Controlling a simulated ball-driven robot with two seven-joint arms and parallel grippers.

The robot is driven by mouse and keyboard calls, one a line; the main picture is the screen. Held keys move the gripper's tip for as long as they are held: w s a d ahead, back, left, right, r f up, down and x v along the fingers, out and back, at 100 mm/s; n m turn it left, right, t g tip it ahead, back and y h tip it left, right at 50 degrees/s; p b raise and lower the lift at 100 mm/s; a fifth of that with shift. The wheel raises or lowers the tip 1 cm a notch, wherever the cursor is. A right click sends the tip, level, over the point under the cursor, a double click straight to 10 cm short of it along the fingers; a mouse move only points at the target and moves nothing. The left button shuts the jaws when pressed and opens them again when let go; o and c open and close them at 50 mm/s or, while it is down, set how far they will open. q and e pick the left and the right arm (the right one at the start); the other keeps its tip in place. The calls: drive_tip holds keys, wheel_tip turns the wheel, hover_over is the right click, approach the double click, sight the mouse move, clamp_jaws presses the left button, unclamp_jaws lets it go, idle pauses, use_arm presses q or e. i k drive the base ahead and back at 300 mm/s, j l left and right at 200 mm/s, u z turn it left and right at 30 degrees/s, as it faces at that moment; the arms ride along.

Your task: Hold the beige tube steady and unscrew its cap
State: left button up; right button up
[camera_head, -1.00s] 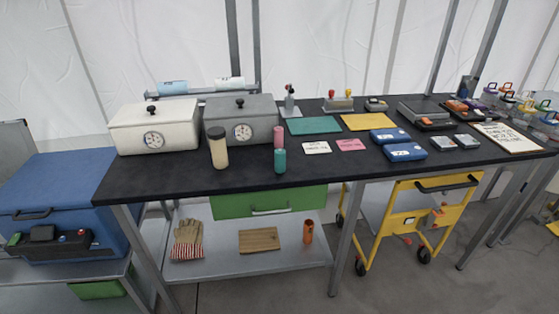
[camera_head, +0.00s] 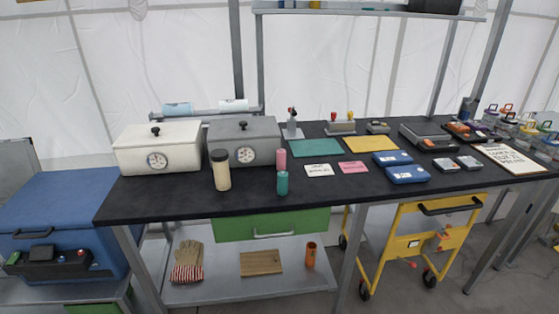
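The beige tube (camera_head: 222,179) stands upright on the black table, in front of the grey box and near the table's front edge. Nothing is touching the tube. Neither of my grippers shows in the head view.
A white lidded box (camera_head: 185,157) and a grey lidded box (camera_head: 262,146) stand behind. Bare black tabletop (camera_head: 160,198) lies left of the tube.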

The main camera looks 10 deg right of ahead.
sight(221, 170)
drive_tip(key=z, duration=0.2)
drive_tip(key=i+j+z, duration=0.15)
drive_tip(key=j+z, duration=0.15)
drive_tip(key=i+j+z, duration=0.1)
drive_tip(key=j+z, duration=0.2)
drive_tip(key=j, duration=0.2)
drive_tip(key=j+z, duration=0.3)
drive_tip(key=i+j, duration=0.05)
drive_tip(key=j, duration=0.05)
